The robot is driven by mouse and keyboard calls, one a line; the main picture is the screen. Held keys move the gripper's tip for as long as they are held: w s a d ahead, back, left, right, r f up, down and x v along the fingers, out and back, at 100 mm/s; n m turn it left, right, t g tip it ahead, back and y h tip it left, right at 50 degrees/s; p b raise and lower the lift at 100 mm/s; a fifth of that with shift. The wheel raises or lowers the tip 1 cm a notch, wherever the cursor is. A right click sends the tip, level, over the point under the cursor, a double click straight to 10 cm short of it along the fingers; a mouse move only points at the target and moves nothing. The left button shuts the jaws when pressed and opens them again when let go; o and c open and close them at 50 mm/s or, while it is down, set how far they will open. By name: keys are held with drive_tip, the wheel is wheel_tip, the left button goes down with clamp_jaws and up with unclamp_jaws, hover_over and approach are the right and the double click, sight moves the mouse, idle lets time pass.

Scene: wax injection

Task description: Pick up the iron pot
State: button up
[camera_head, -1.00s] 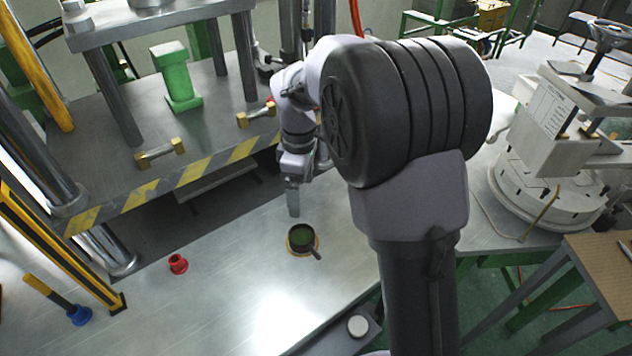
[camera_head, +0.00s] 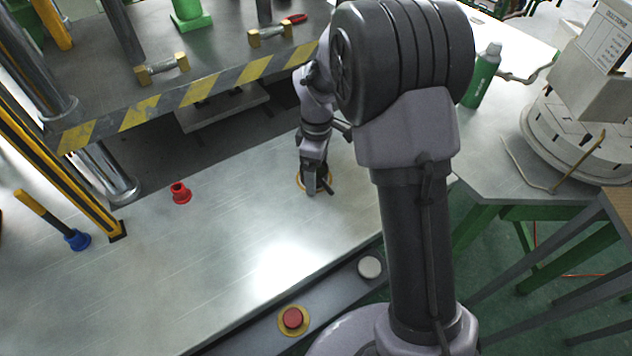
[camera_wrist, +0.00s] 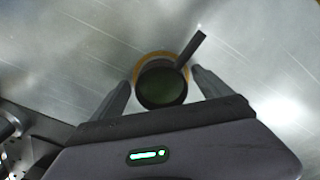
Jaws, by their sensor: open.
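The iron pot (camera_wrist: 163,84) is a small dark round pot with a greenish inside and a straight dark handle. It sits on a yellowish ring (camera_wrist: 137,67) on the metal table, and its handle points up and right in the wrist view. My gripper (camera_wrist: 160,80) is open, with one finger on each side of the pot. I cannot tell whether the fingers touch it. In the head view the pot (camera_head: 322,181) is mostly hidden behind my gripper (camera_head: 312,190).
The metal table (camera_head: 220,235) is clear around the pot. A striped press edge (camera_head: 200,88) stands behind it. A red knob (camera_head: 180,192) and a blue-based lever (camera_head: 76,240) are to the left. A green bottle (camera_head: 482,75) stands at the back right.

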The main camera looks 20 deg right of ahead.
drive_tip(key=shift+r, duration=0.15)
drive_tip(key=shift+c, duration=0.4)
drive_tip(key=c, duration=1.6)
drive_tip(key=shift+o, duration=0.2)
